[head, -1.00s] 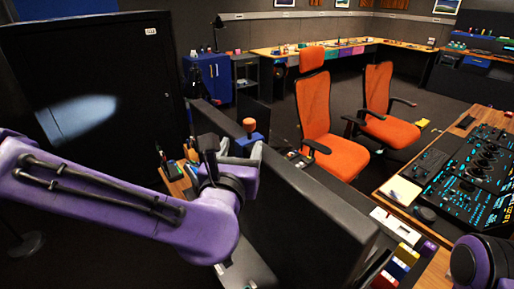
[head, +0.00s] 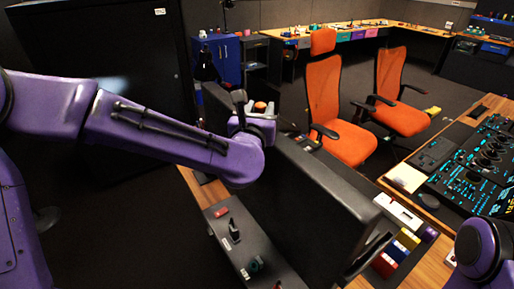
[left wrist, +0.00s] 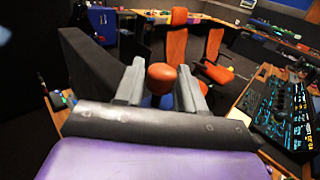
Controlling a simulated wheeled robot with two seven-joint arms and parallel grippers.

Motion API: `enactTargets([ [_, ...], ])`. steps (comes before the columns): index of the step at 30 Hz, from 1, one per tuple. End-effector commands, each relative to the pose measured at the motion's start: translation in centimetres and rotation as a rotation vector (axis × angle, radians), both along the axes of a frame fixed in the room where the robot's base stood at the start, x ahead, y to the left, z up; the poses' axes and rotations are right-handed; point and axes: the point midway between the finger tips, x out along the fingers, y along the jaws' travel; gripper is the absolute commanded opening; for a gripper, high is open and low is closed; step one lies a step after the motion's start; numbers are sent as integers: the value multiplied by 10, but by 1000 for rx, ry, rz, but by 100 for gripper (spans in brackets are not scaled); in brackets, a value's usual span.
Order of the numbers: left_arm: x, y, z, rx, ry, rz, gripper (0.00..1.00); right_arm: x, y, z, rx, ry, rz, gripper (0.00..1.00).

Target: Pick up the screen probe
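An orange, rounded knob (head: 260,106) with a blue part below it stands by the top edge of the dark screen panel; I take it to be the screen probe. My left gripper (head: 252,108) is right at it. In the left wrist view the knob (left wrist: 162,74) shows between the two grey fingers (left wrist: 160,85), which are spread apart. I see no clear contact on either side. The blue part (left wrist: 160,101) is partly hidden by the gripper. My right gripper is out of view.
A desk with a control console (head: 490,165) is at the right. A low shelf (head: 235,235) with small items lies below my left arm.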

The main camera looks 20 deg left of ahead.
Motion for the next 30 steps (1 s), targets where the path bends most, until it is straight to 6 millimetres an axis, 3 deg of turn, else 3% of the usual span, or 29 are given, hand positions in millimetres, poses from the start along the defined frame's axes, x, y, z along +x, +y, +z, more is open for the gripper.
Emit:
enactTargets([
  [1, 0, 0, 0, 0, 0, 0, 22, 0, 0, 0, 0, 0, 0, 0],
  [3, 0, 0, 0, 0, 0, 0, 0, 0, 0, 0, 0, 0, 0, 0],
  [17, 0, 0, 8, -3, -2, 2, 0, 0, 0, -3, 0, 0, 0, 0],
  [23, 0, 1, 43, -5, -7, 3, 0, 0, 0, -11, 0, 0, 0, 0],
  [30, -1, 0, 100, -3, -7, 1, 0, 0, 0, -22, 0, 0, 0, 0],
])
